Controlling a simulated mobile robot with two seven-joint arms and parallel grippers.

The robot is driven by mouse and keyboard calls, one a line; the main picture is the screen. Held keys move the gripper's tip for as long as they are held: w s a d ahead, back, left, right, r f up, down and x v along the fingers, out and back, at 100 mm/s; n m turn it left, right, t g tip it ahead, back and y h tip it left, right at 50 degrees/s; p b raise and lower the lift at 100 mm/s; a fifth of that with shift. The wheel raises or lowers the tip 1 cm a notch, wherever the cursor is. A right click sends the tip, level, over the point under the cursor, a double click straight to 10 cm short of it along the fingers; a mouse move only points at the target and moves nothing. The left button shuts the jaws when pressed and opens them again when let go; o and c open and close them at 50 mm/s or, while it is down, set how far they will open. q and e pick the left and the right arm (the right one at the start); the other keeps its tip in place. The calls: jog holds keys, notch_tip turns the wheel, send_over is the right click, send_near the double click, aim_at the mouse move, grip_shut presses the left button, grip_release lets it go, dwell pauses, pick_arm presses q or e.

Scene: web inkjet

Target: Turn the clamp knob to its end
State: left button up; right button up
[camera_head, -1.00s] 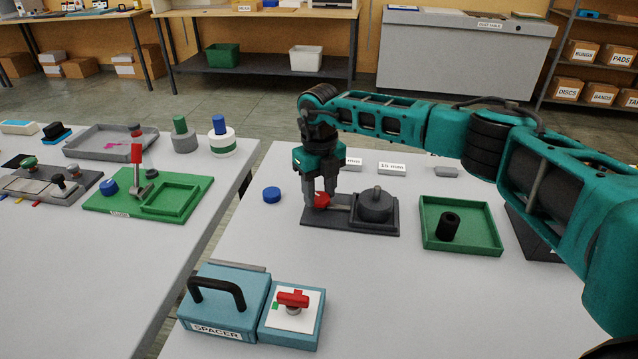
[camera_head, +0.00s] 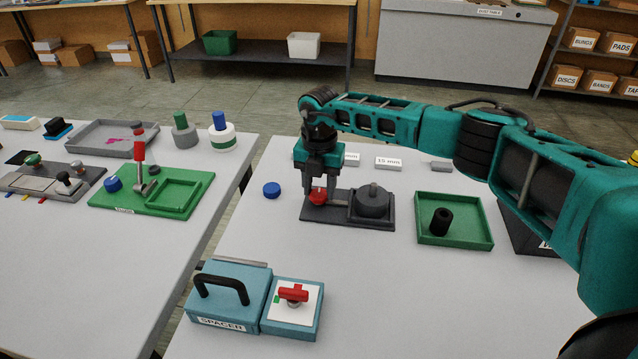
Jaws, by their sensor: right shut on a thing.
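A red knob (camera_head: 318,197) stands at the left end of a dark grey base plate (camera_head: 337,214) on the right-hand table. A round dark grey disc (camera_head: 373,203) with a short post on top sits on the right part of the same plate. My right gripper (camera_head: 318,195) points down and is shut on the red knob, with its fingers on either side of it. The fingers hide part of the knob, so its exact angle is hard to tell. My left gripper is not in view.
A blue spacer box (camera_head: 229,299) with a black handle and a blue box with a red T-handle (camera_head: 293,293) stand in front. A green tray (camera_head: 455,233) holding a black cylinder is to the right. A blue cap (camera_head: 271,189) lies left of the plate.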

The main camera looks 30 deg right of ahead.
aim_at(320, 191)
jog(key=shift+m, duration=0.6)
jog(key=o, duration=1.1)
jog(key=shift+c, duration=0.2)
jog(key=shift+r, duration=0.1)
notch_tip(320, 191, up, 13)
jog(key=shift+f, duration=0.2)
